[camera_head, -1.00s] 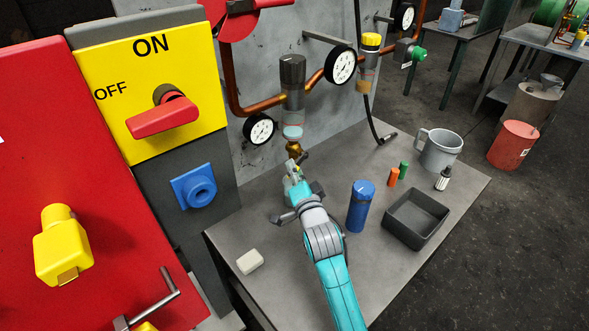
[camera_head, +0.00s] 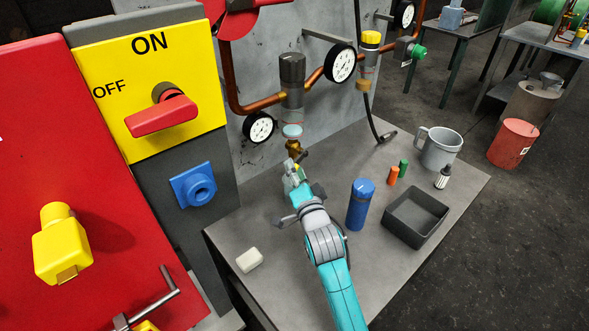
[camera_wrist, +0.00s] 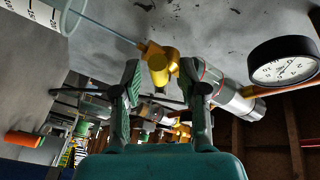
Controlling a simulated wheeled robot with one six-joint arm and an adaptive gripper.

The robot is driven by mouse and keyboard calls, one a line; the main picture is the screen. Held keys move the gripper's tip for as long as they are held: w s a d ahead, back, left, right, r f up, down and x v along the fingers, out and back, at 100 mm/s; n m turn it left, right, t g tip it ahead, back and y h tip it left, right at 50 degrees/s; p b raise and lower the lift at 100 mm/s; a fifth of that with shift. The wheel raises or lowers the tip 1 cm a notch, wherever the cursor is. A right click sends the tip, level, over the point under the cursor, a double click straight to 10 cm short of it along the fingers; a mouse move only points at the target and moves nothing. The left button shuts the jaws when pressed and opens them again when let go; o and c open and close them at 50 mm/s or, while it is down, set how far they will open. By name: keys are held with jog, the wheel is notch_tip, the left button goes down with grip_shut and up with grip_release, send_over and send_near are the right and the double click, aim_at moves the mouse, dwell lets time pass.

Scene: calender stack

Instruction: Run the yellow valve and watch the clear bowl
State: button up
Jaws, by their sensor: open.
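The yellow valve (camera_head: 293,148) is a small brass fitting under the clear bowl (camera_head: 292,118), which hangs below a dark cap on the copper pipe. Some pale blue shows at the bowl's bottom. In the wrist view the yellow valve (camera_wrist: 159,66) appears between and beyond my fingertips. The clear bowl (camera_wrist: 228,93) there is a greyish cylinder with a red line, right of the valve. My gripper (camera_head: 296,176) is just below the valve; in the wrist view my gripper (camera_wrist: 160,82) is open, its fingers on either side of the valve. I cannot tell whether they touch it.
In the wrist view a thin pale line (camera_wrist: 110,32) runs from the valve to a clear graduated container (camera_wrist: 72,14). A gauge (camera_head: 260,128) hangs beside the bowl. A blue cylinder (camera_head: 360,204), dark tray (camera_head: 416,216), grey mug (camera_head: 440,148) and pale block (camera_head: 249,260) stand on the bench.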

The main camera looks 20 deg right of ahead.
jog(key=s+a, duration=0.1)
jog(key=s, duration=0.9)
jog(key=shift+s+a+f, duration=0.15)
jog(key=shift+s+f, duration=0.25)
